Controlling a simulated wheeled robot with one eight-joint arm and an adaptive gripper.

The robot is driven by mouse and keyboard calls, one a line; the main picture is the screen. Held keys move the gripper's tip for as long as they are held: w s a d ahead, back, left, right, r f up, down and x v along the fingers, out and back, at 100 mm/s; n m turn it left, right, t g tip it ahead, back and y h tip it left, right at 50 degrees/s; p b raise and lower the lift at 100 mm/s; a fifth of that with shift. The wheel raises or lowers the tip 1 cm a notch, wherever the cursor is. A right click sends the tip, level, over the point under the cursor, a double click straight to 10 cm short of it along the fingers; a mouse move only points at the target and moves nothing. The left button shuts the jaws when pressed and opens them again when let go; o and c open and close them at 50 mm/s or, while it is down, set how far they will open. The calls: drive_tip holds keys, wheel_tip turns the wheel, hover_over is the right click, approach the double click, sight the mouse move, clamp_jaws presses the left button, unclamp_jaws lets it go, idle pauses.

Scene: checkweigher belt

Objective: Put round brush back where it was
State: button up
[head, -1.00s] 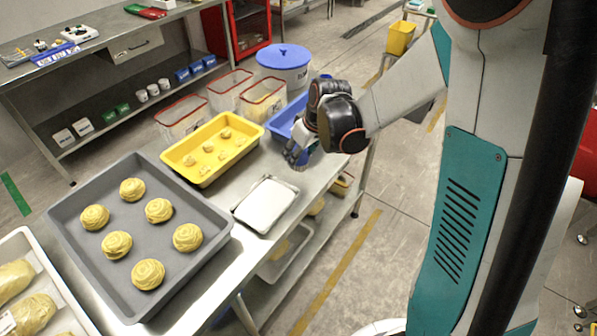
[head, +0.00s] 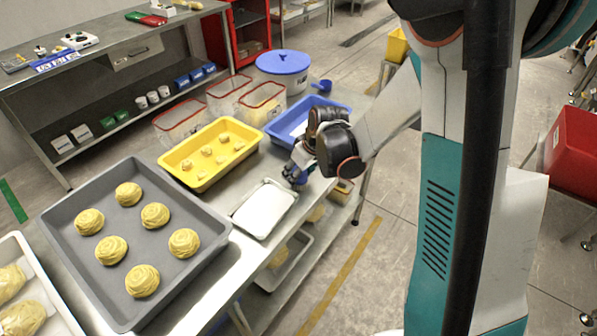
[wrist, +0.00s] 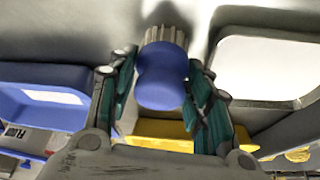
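The round brush (wrist: 162,75) has a rounded blue handle and pale bristles. In the wrist view it lies between the two teal fingers of my gripper (wrist: 162,58), which close in on its sides, bristles pointing away from the palm. In the head view my gripper (head: 295,176) is low over the steel table, beside the right end of the white tray (head: 264,209). A blue bit of the brush (head: 303,180) shows at the fingers there. Whether the bristles touch the table is hard to tell.
A blue bin (head: 282,133) stands just behind my gripper, and a yellow tray (head: 196,178) with dough pieces to its left. A grey tray (head: 72,238) of dough rounds fills the near left. Clear bins and a blue-lidded tub (head: 283,66) stand at the back.

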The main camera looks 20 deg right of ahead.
idle(0.3)
drive_tip(key=p+v, duration=0.5)
drive_tip(key=v, duration=0.8)
drive_tip(key=s+a+r+m+t+h, duration=0.1)
drive_tip(key=s+r+m, duration=0.1)
drive_tip(key=s+r, duration=0.4)
drive_tip(key=s+a+r+m+t+h, duration=0.1)
drive_tip(key=s+r, duration=0.4)
drive_tip(key=s, duration=0.7)
drive_tip(key=shift+s+r+m+t+b, duration=0.3)
drive_tip(key=shift+s+r+m+t, duration=0.15)
drive_tip(key=shift+m, duration=0.55)
